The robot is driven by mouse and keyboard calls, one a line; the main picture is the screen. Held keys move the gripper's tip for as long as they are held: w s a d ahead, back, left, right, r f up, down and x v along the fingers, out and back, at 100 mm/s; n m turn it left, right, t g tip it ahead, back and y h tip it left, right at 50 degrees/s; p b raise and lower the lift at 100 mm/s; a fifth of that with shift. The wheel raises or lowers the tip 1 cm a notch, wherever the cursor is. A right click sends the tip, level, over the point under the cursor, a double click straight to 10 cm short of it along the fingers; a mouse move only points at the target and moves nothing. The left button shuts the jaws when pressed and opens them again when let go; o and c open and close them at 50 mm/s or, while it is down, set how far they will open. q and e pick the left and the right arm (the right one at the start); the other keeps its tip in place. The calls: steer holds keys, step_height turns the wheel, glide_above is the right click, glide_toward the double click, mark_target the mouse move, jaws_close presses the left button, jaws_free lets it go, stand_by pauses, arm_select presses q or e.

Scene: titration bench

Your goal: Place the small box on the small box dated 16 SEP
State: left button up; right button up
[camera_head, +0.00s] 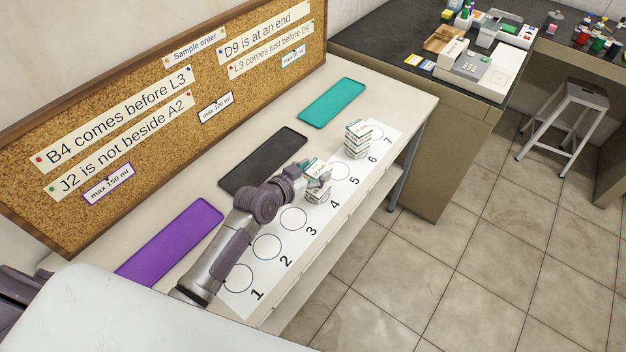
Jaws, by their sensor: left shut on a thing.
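My left gripper (317,173) reaches in from the left over the bench and is shut on a small white box (314,166). The fingers partly cover this box. Right under it is a white box stack (318,194) near the circle marked 4; I cannot tell whether the held box touches it. A second, taller stack of small white boxes (357,138) stands upright near the circle marked 6. The dates on the boxes are too small to read. My right gripper is not in view.
A white strip (256,297) with numbered circles runs along the bench's front edge. Purple (172,243), black (262,160) and teal (332,102) mats lie behind it. A cork board (205,75) stands along the back. Circles 1 to 3 are clear of boxes.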

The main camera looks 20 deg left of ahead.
arm_select(q)
steer(key=shift+f, duration=2)
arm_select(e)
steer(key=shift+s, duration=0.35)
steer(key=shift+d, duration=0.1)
arm_select(q)
steer(key=shift+f, duration=0.15)
steer(key=o, duration=1.2)
steer(key=shift+c, duration=0.2)
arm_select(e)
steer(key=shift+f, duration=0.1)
